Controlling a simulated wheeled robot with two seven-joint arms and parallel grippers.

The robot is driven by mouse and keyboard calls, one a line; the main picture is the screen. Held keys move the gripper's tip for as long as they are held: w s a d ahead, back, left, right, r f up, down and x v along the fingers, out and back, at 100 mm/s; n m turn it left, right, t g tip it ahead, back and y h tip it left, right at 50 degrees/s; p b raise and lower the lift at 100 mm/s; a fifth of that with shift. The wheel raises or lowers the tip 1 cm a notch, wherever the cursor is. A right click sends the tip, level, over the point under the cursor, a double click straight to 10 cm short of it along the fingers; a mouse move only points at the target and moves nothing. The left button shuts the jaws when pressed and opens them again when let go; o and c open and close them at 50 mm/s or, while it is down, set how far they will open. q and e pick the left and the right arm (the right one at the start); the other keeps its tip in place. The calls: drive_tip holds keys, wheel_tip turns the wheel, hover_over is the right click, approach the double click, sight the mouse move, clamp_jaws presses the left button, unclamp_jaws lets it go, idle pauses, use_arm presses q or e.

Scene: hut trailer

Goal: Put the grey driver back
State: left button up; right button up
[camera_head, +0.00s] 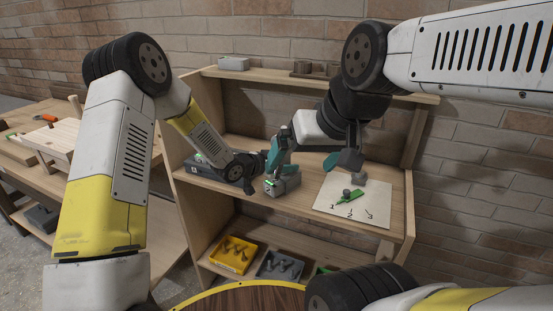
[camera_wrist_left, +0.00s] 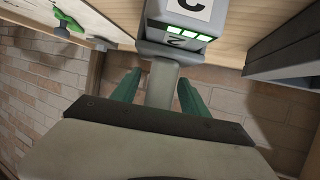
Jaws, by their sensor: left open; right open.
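The grey driver (camera_head: 284,187) is on the middle shelf board (camera_head: 237,150), its block-shaped end showing a green light. In the left wrist view, its pale grey neck (camera_wrist_left: 161,85) runs between my left gripper's teal fingers, with the labelled, green-lit block beyond. My left gripper (camera_head: 266,163) is open around it, with gaps visible beside the neck in the wrist view (camera_wrist_left: 157,78). My right gripper (camera_head: 343,162) is open and empty above the shelf, by the white sheet. A dark grey unit (camera_head: 206,170) on the shelf is partly hidden by my left arm.
The white sheet (camera_head: 376,207), marked 1, 2, 3, carries a green item (camera_head: 350,197) and small grey pieces. Below are a yellow bin (camera_head: 233,256) and a grey bin (camera_head: 278,266) with small parts. A wooden workbench (camera_head: 80,150) stands left. Shelf uprights limit the sides.

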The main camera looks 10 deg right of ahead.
use_arm(q)
drive_tip(key=s+a+r+n+t+y, duration=0.1)
drive_tip(key=s+a+r+n+y, duration=0.15)
drive_tip(key=a+r, duration=0.5)
drive_tip(key=s+a+r+n+y, duration=0.1)
drive_tip(key=s+a+r+y, duration=0.25)
drive_tip(key=a, duration=0.75)
drive_tip(key=s+a+r+n+t+y, duration=0.1)
drive_tip(key=s+a+r+n+y, duration=0.1)
drive_tip(key=s+a+r, duration=0.5)
drive_tip(key=s+a+r+n+g, duration=0.1)
drive_tip(key=s+a+n, duration=0.1)
drive_tip(key=s, duration=0.8)
drive_tip(key=s+a+r+n+g+y, duration=0.1)
drive_tip(key=s+a+r+n+g, duration=0.1)
drive_tip(key=s+a, duration=0.3)
drive_tip(key=s+n, duration=0.1)
drive_tip(key=s, duration=0.3)
drive_tip(key=shift+s+r, duration=0.3)
drive_tip(key=shift+s, duration=0.1)
